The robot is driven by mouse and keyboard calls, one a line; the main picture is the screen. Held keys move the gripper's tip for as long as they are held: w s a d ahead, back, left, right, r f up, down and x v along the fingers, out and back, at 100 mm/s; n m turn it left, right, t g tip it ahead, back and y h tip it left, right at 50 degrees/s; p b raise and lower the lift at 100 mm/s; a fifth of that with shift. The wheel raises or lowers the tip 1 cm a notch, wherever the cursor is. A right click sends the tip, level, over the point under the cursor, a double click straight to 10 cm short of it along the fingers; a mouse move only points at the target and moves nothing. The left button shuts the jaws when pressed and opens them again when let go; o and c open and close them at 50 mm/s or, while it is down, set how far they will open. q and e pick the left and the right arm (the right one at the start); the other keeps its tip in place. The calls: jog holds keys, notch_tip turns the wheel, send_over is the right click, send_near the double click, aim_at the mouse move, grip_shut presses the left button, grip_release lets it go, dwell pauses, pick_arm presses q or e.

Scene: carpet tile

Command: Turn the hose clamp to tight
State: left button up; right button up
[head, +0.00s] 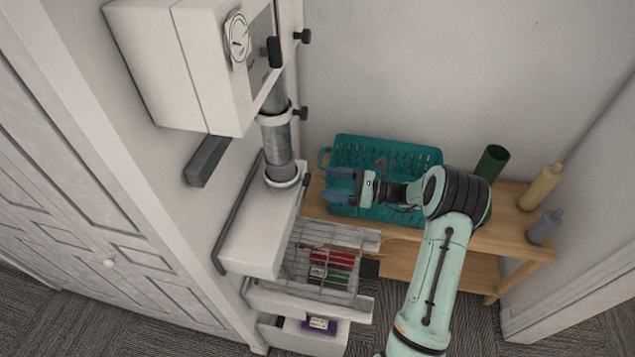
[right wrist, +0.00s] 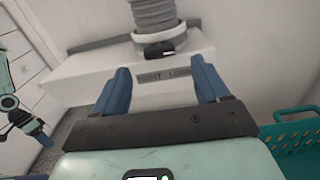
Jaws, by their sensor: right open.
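A grey ribbed hose (head: 277,140) runs down from the upper white box to a lower white housing. A pale hose clamp (head: 283,178) rings its bottom end. In the right wrist view the clamp (right wrist: 150,40) has a dark knob (right wrist: 160,51) at its front. A label (right wrist: 165,75) below it is too small to read. My right gripper (head: 331,185) is open and empty, to the right of the clamp and apart from it. In the right wrist view its blue fingers point towards the housing. My left gripper (right wrist: 40,136) shows only at that view's left edge.
A teal basket (head: 385,153) stands on a wooden table (head: 515,225) behind my right gripper. A green cylinder (head: 494,160) and two bottles stand to the right. A wire rack (head: 325,260) with red boxes sits below the housing (head: 245,240). Dark knobs (head: 303,113) stick out beside the hose.

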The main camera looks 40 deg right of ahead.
pick_arm(q)
jog(key=shift+s+f+b, duration=0.45)
jog(key=shift+s+f, duration=0.3)
jog(key=shift+f, duration=0.1)
pick_arm(e)
jog(key=v, duration=0.7)
jog(key=shift+s+d, duration=0.2)
jog(key=shift+s, duration=0.15)
